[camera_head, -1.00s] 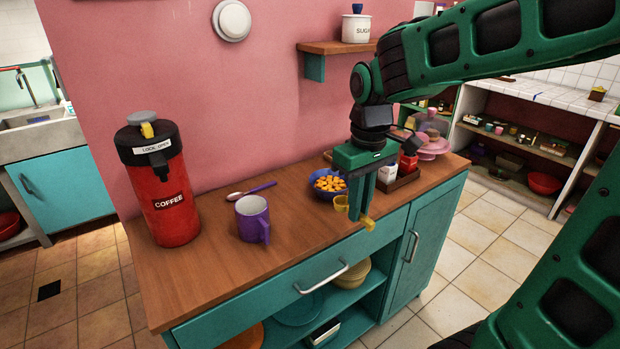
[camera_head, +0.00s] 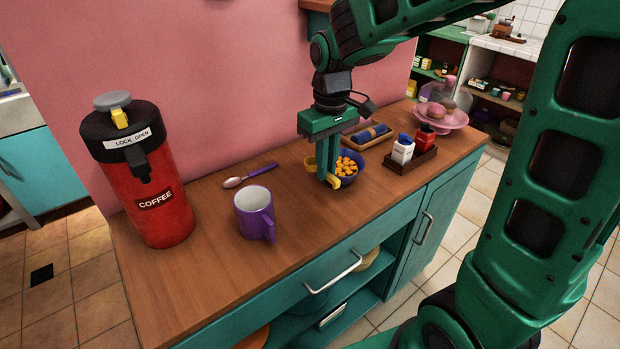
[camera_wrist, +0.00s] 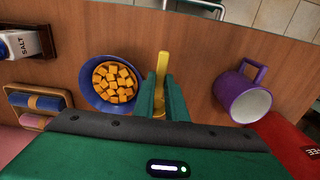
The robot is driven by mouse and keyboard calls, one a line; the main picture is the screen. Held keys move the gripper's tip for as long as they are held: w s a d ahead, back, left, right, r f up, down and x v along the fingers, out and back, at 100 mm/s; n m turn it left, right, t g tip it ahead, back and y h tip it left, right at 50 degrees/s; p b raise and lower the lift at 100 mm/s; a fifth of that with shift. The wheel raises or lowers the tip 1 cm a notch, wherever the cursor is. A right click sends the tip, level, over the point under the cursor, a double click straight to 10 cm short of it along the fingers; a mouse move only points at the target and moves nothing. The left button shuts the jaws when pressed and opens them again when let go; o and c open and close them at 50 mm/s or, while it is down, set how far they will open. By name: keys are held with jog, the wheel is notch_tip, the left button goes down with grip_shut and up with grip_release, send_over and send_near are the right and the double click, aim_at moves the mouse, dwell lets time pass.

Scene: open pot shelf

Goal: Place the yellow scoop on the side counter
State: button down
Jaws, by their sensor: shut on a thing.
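My gripper (camera_head: 328,172) is shut on the yellow scoop (camera_head: 310,162) and points down over the wooden counter top (camera_head: 215,268). In the wrist view the scoop's yellow handle (camera_wrist: 162,66) sticks out between the fingertips (camera_wrist: 163,105). Its cup is mostly hidden there by the fingers. The scoop is low, just beside the blue bowl (camera_head: 352,178) of orange cubes; I cannot tell whether it touches the wood.
A purple mug (camera_head: 254,212), a spoon (camera_head: 250,176) and a red coffee dispenser (camera_head: 150,190) stand to the left. Bare wood lies between mug and bowl.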

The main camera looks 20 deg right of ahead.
aim_at(310, 164)
jog(key=w+f, duration=0.1)
jog(key=w+a+f, duration=0.2)
jog(key=w, duration=0.1)
jog(key=shift+w+a, duration=0.1)
jog(key=shift+a, duration=0.15)
jog(key=shift+f, duration=2)
jog(key=c, duration=2.1)
grip_release()
jog(key=shift+f, duration=0.1)
notch_tip(310, 164, up, 12)
jog(key=shift+d+r, duration=0.1)
jog(key=shift+r, duration=0.05)
